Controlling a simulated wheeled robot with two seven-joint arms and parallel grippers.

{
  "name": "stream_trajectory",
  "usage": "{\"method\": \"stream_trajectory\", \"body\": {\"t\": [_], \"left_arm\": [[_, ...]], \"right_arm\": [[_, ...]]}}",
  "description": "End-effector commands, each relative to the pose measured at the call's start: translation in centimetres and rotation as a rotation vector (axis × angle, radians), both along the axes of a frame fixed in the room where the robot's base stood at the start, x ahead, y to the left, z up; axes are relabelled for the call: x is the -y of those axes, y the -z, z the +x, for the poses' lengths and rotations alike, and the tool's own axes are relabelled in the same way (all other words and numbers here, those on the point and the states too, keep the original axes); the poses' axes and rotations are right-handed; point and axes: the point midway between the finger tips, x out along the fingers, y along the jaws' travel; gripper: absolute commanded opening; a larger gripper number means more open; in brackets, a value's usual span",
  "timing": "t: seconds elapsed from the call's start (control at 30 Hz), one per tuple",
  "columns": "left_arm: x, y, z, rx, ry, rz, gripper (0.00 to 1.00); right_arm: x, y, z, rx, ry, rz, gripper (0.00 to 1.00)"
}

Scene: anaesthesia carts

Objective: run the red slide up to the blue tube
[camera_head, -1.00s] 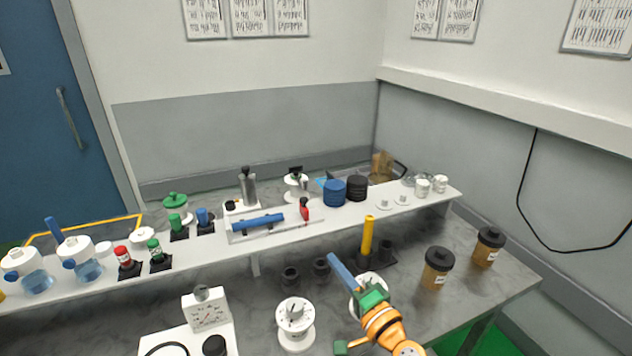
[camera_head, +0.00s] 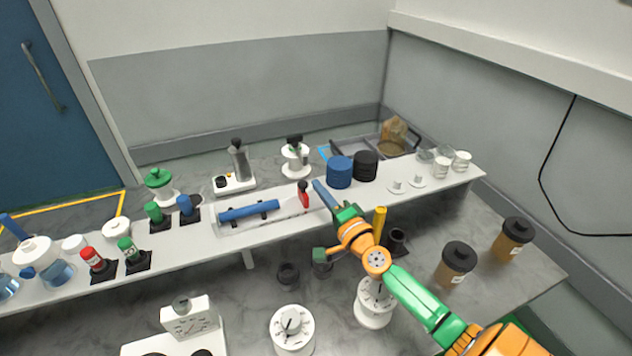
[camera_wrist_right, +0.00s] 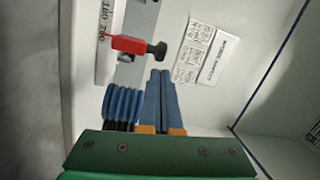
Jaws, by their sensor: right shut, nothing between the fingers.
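The red slide (camera_head: 303,196) stands at the right end of a white rail fixture (camera_head: 285,213) on the raised shelf. The blue tube (camera_head: 250,210) lies along the same fixture, left of the slide, with a clear gap between them. My right gripper (camera_head: 317,184) has its blue fingers shut and empty, just right of the red slide in the head view. In the right wrist view the red slide (camera_wrist_right: 130,46) with its dark knob lies ahead and left of the shut fingertips (camera_wrist_right: 160,73), apart from them. My left gripper is not in view.
Blue discs (camera_head: 340,172) and black discs (camera_head: 365,165) stand stacked right of my right gripper. A yellow cylinder (camera_head: 379,220) stands below the shelf near my wrist. Bottles and capped tubes fill the shelf's left end. Brown jars (camera_head: 455,264) stand at right.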

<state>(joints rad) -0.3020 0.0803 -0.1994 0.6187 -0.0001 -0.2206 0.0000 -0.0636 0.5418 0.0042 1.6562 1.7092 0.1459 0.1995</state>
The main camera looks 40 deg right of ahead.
Motion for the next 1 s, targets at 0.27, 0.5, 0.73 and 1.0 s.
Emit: {"method": "stream_trajectory", "body": {"t": [0.27,0.5,0.73,1.0], "left_arm": [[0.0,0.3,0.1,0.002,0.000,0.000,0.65],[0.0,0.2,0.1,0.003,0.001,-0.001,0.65],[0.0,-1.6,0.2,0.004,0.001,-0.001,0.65],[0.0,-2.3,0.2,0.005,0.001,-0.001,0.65]], "right_arm": [[0.2,-0.1,2.2,0.000,0.000,-0.001,0.00],[0.2,-0.1,2.2,0.000,0.000,0.000,0.00],[-2.6,-0.6,2.9,-0.001,0.000,0.007,0.00],[-5.7,-0.2,3.7,0.000,0.000,0.001,0.00]]}}
